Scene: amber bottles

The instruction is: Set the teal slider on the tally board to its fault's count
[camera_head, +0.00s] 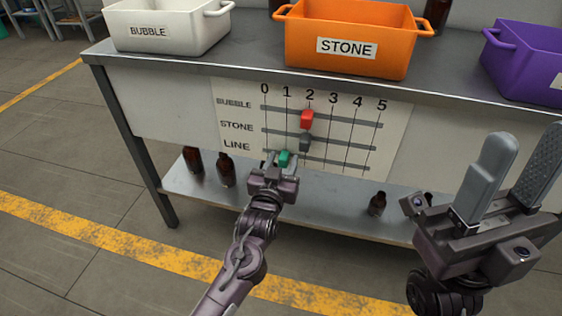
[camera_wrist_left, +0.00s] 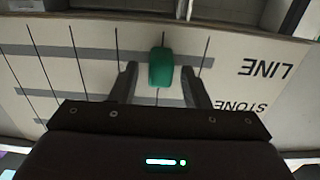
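The tally board (camera_head: 395,110) hangs on the front of the workbench, with columns 0 to 5 and rows BUBBLE, STONE and LINE. The teal slider (camera_head: 284,158) is on the LINE rail at about column 1; it also shows in the left wrist view (camera_wrist_left: 161,67). The red slider (camera_head: 307,119) on BUBBLE and the grey slider (camera_head: 305,142) on STONE are both near 2. My left gripper (camera_head: 283,160) is open, its fingers on either side of the teal slider with visible gaps, as the left wrist view (camera_wrist_left: 160,72) shows. My right gripper (camera_head: 528,145) is open and empty.
On the bench top stand a white BUBBLE bin (camera_head: 170,30), an orange STONE bin (camera_head: 345,55) and a purple bin (camera_head: 525,65). Several brown bottles, such as one at the left (camera_head: 226,170), stand on the lower shelf (camera_head: 330,202) behind and below the board.

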